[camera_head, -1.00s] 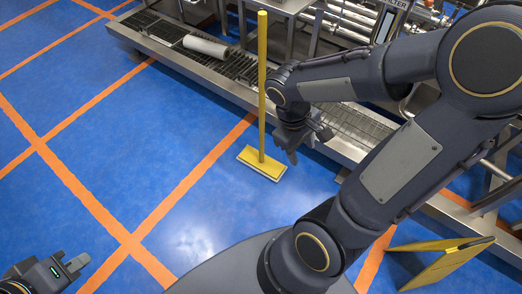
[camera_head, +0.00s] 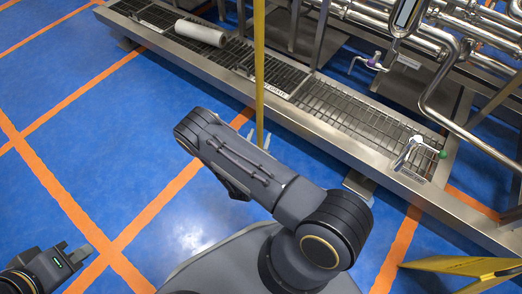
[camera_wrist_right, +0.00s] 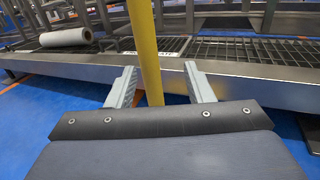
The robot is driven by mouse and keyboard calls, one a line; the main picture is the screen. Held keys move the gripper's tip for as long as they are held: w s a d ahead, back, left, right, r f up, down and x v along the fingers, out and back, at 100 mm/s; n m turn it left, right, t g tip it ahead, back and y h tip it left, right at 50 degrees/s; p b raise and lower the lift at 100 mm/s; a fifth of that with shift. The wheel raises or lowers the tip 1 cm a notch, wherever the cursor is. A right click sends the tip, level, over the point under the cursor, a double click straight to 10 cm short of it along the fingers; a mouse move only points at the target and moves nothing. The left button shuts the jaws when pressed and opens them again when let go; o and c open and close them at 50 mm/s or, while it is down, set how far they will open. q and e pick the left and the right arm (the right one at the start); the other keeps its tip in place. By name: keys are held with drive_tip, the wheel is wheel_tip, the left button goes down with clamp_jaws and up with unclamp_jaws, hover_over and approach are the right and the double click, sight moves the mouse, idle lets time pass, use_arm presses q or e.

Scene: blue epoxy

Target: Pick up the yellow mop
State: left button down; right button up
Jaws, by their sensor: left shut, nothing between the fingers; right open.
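The yellow mop stands upright, its pole (camera_head: 259,60) rising past the top edge of the head view; its base is hidden behind my right arm. In the right wrist view the pole (camera_wrist_right: 145,50) passes between the two fingers, nearer the left one, with gaps on both sides. My right gripper (camera_wrist_right: 162,88) is open; in the head view only its fingertips (camera_head: 258,140) show beside the pole, beyond the forearm. My left gripper (camera_head: 84,252) is shut and empty at the lower left, far from the mop.
A steel drain platform with a metal rim (camera_head: 330,142) runs behind the mop. A white roll (camera_head: 201,33) lies on it, and a valve handle (camera_head: 408,152) stands at the right. A yellow folded sign (camera_head: 455,265) stands lower right. Blue floor at left is clear.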

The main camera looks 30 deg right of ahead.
sight(259, 130)
drive_tip(key=shift+w+a+f+n+t+y, duration=0.15)
drive_tip(key=shift+f+n+y, duration=0.1)
drive_tip(key=shift+f, duration=0.15)
drive_tip(key=shift+w+a+f+n+t+y, duration=0.1)
drive_tip(key=shift+f+n+t+y, duration=0.05)
drive_tip(key=shift+f+n, duration=0.15)
drive_tip(key=shift+w+d+f, duration=0.2)
drive_tip(key=shift+w, duration=0.1)
drive_tip(key=b+x, duration=0.1)
drive_tip(key=x, duration=0.1)
drive_tip(key=b+x, duration=0.1)
drive_tip(key=x, duration=0.1)
drive_tip(key=b+x, duration=0.1)
drive_tip(key=x, duration=0.1)
drive_tip(key=shift+w+f, duration=0.2)
drive_tip(key=shift+f, duration=0.1)
drive_tip(key=shift+w+d+b, duration=0.25)
drive_tip(key=shift+b, duration=0.05)
drive_tip(key=shift+r, duration=0.1)
drive_tip(key=shift+c, duration=0.2)
clamp_jaws()
